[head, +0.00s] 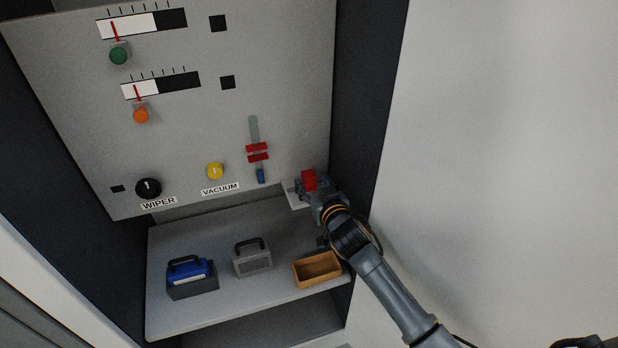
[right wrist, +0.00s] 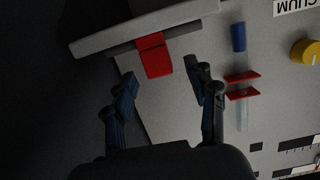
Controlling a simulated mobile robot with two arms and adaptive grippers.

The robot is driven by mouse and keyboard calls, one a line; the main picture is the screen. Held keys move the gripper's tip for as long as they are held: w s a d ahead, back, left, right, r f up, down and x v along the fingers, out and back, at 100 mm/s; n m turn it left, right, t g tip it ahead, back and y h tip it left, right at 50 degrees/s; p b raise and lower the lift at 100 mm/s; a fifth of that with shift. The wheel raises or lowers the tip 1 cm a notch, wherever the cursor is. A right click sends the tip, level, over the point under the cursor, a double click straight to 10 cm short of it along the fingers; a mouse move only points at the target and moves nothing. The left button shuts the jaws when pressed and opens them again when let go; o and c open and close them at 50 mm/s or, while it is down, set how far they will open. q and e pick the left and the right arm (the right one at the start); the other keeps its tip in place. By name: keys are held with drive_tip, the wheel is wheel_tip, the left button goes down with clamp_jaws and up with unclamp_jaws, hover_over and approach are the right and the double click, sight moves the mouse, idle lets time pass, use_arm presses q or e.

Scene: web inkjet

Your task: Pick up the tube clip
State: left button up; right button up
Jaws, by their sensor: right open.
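The tube clip appears to be the small red piece (head: 309,179) on a small light ledge (head: 292,196) at the panel's lower right. In the right wrist view the red piece (right wrist: 154,56) lies against the pale ledge (right wrist: 150,27), just beyond the fingertips and roughly between their lines. My right gripper (right wrist: 163,80) is open and empty, with its two dark fingers apart. In the head view my right gripper (head: 312,190) is right at the ledge and partly covers it. My left gripper is not in view.
The panel holds a vertical tube with red brackets (head: 257,152) and a blue end (head: 261,176), a yellow knob (head: 215,170) and a black knob (head: 148,188). The shelf (head: 215,300) below carries a blue cartridge (head: 190,272), a grey cartridge (head: 252,260) and a brown tray (head: 317,282).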

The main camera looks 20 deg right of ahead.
sight(311, 178)
drive_tip(key=w, duration=0.4)
drive_tip(key=shift+w+f+p, duration=0.1)
drive_tip(key=shift+f+p, duration=0.2)
drive_tip(key=shift+p, duration=0.1)
drive_tip(key=c, duration=1.1)
